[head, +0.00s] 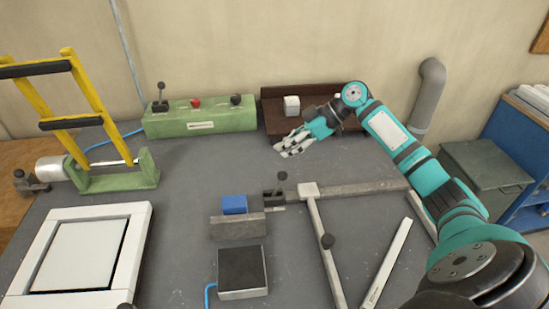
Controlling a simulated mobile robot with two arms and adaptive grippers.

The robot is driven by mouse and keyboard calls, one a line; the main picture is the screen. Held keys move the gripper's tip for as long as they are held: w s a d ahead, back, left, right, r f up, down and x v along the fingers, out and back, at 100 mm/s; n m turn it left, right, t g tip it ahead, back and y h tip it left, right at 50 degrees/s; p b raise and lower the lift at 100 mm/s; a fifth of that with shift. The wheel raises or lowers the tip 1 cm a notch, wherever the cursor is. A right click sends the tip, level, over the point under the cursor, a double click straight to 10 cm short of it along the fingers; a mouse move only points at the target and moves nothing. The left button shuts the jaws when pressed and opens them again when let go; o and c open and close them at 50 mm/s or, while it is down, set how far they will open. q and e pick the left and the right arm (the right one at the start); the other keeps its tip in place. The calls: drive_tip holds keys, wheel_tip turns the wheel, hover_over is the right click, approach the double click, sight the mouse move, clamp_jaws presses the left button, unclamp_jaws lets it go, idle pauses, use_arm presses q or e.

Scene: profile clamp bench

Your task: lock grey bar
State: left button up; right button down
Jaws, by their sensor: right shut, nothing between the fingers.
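My right gripper (292,147) is shut and empty, above the back of the bench in front of a dark brown tray. Near the bench middle is a clamp fixture with a small dark lever (280,184) standing roughly upright. A loose light grey bar (387,264) lies at an angle to the right. I cannot tell which one is the task's grey bar. My left gripper is not in view.
A blue block (235,204) sits behind a grey block (238,228), with a dark-topped square pad (242,270) in front. A green control box (199,118) and the brown tray (268,115) stand at the back. A yellow-framed green device (117,177) and white frame (135,245) are left.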

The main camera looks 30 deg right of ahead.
drive_tip(key=shift+b+v, duration=0.4)
drive_tip(key=shift+v, duration=1.55)
